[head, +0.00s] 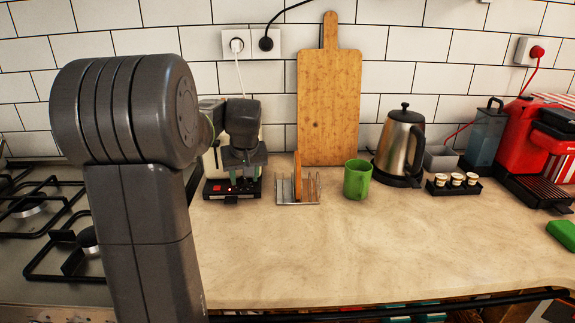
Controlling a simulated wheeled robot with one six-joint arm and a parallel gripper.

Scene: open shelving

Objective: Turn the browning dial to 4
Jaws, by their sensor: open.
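The toaster (212,160) is cream with a black base and stands against the wall at left of centre, mostly hidden behind my arm and gripper. A small red light (218,189) shows on its black front strip. My gripper (243,182) is open and points down at the toaster's front, its fingertips close to the strip. I cannot tell whether they touch it. The browning dial and its setting cannot be made out; the gripper covers that part of the front.
A wire toast rack (311,191) with a brown slice (297,174) stands close right of the toaster. A green mug (357,179), a kettle (400,145), a tray of small cups (453,188) and a red coffee machine (518,140) stand further right. A gas hob (40,240) is at left.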

